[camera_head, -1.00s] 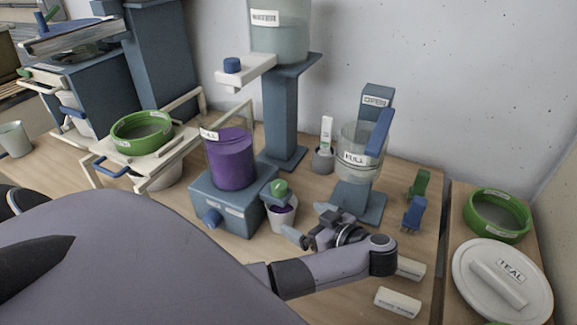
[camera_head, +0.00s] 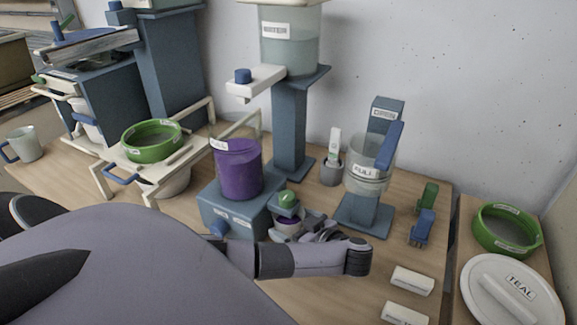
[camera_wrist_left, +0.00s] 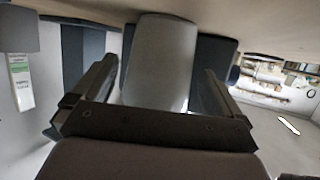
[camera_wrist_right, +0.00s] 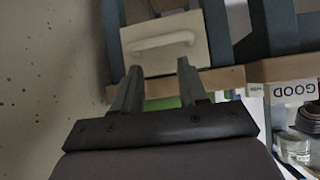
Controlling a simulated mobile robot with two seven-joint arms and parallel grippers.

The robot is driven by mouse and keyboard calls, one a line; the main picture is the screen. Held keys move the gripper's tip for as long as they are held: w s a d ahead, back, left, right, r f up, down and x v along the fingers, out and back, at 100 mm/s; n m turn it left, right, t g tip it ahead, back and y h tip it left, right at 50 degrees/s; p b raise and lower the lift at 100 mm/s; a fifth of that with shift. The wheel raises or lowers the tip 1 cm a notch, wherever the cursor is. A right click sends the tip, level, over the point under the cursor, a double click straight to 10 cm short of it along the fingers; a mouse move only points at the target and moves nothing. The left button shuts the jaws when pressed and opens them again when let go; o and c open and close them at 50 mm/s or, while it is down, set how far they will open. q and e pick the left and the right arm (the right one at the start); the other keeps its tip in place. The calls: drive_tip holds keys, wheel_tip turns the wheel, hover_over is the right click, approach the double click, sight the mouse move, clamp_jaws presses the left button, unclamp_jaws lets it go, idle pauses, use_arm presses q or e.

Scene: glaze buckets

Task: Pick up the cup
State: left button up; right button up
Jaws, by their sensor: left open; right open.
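A small pale cup (camera_head: 284,238) with purple inside stands beneath the green-knobbed tap (camera_head: 287,199) of the purple bucket's stand. My left gripper (camera_head: 297,233) is at the cup, coming from its right, and partly hides it. In the left wrist view the cup (camera_wrist_left: 160,62) appears grey and lies between the two open fingers of my left gripper (camera_wrist_left: 161,70), with gaps at its sides. My right gripper (camera_wrist_right: 157,80) shows only in its own wrist view, open and empty.
A purple-filled bucket (camera_head: 238,170) stands behind the cup. The blue stand with the clear FULL container (camera_head: 367,172) is to the right. White blocks (camera_head: 411,281) lie at the front right. Another mug (camera_head: 25,144) stands far left. A white handled lid (camera_wrist_right: 165,42) shows in the right wrist view.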

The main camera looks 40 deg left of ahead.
use_arm(q)
drive_tip(key=shift+c, duration=0.3)
drive_tip(key=c, duration=1)
drive_tip(key=shift+c, duration=0.6)
drive_tip(key=shift+r, duration=0.1)
